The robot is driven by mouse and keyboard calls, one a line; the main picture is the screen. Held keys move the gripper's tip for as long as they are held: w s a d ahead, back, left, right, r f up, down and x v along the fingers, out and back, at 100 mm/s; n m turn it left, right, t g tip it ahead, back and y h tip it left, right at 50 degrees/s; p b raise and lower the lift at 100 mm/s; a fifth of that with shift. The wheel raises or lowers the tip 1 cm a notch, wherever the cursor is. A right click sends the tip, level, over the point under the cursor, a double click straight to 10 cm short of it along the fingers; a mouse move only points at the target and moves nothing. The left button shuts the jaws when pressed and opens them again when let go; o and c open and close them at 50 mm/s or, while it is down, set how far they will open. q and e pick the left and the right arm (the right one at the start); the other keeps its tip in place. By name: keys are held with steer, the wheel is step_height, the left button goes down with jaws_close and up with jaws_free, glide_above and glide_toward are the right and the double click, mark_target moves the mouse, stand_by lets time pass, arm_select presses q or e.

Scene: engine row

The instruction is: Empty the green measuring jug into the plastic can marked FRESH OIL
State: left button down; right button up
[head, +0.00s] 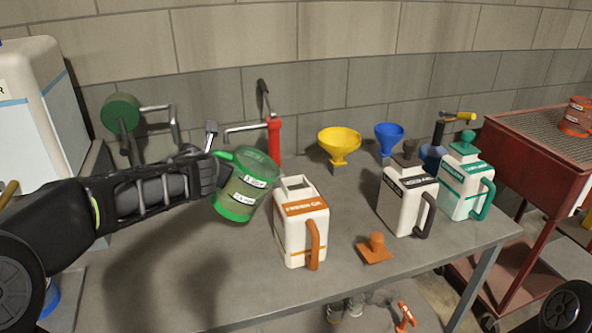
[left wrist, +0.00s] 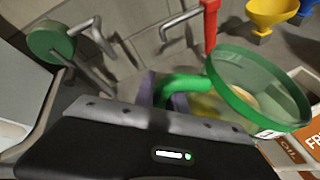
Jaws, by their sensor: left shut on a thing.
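The green measuring jug (head: 243,187) is held by its green handle in my left gripper (head: 214,172), which is shut on it; the jug tilts slightly. In the left wrist view the jug (left wrist: 262,92) shows its green rim and some yellowish liquid inside. The white can marked FRESH OIL (head: 301,222) stands upright on the table just right of the jug, its top opening uncovered and its orange handle facing front. In the left wrist view part of this can (left wrist: 306,140) shows at the right edge. My right gripper is not in view.
An orange cap (head: 375,248) lies right of the FRESH OIL can. A dark-handled can (head: 405,200) and a teal-handled can (head: 465,185) stand farther right. Yellow (head: 339,145) and blue (head: 389,137) funnels and a red pump (head: 274,140) stand behind. A red cart (head: 535,150) is at right.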

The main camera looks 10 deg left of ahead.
arm_select(q)
steer(key=d+r+p, duration=0.1)
steer(key=r+m+p, duration=0.1)
steer(key=shift+w+d+r+y, duration=0.3)
steer(key=shift+w+d+y, duration=0.1)
steer(key=shift+w+d+r+m+y+p, duration=0.15)
steer(key=shift+d+r+m+y+p, duration=0.25)
steer(key=shift+r+p, duration=0.5)
steer(key=shift+w+d+r+m+g+y+p, duration=0.15)
steer(key=shift+d+r+m+p, duration=0.3)
steer(key=shift+p, duration=0.6)
steer(key=shift+w+d+r+m+g+y+p, duration=0.2)
steer(key=shift+r+p, duration=0.35)
steer(key=shift+p, duration=0.45)
steer(key=shift+s, duration=0.1)
steer(key=shift+w+d+r+m+y+p, duration=0.2)
steer(key=shift+d+m+y+p, duration=0.35)
steer(key=shift+p, duration=0.5)
steer(key=shift+w+d+r+m+p, duration=0.2)
steer(key=shift+d+r+m+p, duration=0.15)
steer(key=shift+d+m, duration=0.1)
